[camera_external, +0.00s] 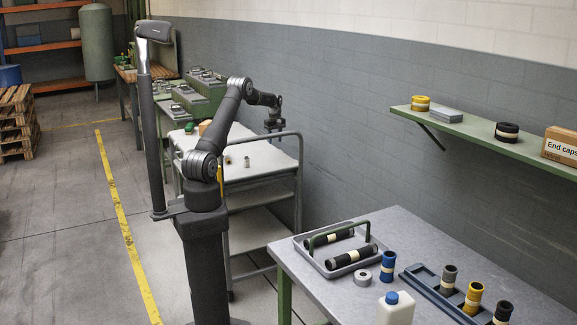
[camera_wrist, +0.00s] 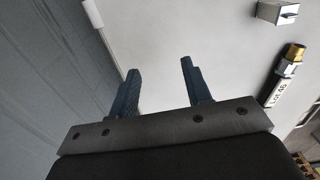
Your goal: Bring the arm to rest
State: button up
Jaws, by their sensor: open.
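My gripper (camera_external: 274,124) is at the end of my raised arm, above the far part of a white-topped trolley (camera_external: 262,163). In the wrist view my gripper (camera_wrist: 156,85) shows two dark fingers spread apart with nothing between them. The pale surface (camera_wrist: 165,35) lies beyond the fingertips. A dark fitting with a brass end and a white label (camera_wrist: 283,78) lies to the right of the fingers, apart from them. A small grey box-like part (camera_wrist: 277,13) is at the upper right.
A grey table (camera_external: 340,290) at front right holds a tray with dark rollers (camera_external: 352,256), a blue spool (camera_external: 388,266), and a rack with several spools (camera_external: 440,285). A wall shelf (camera_external: 470,130) is at right. The trolley's raised handle (camera_external: 299,165) stands near my gripper.

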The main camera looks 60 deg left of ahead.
jog(key=a+f, duration=0.1)
jog(key=a, duration=0.1)
jog(key=s+a+f, duration=0.1)
jog(key=a+f, duration=0.1)
jog(key=a, duration=0.1)
jog(key=a+f, duration=0.2)
jog(key=a, duration=0.1)
jog(key=shift+s+f, duration=0.2)
jog(key=shift+s, duration=0.2)
jog(key=f, duration=0.3)
jog(key=shift+a, duration=0.2)
jog(key=shift+f, duration=0.3)
jog(key=shift+r, duration=0.55)
jog(key=r, duration=0.1)
jog(key=d+r, duration=0.1)
jog(key=r, duration=0.1)
jog(key=shift+w+d+r, duration=0.2)
jog(key=shift+d+r, duration=0.1)
jog(key=shift+r, duration=0.05)
jog(key=d+r, duration=0.6)
jog(key=d, duration=0.3)
jog(key=shift+s, duration=0.3)
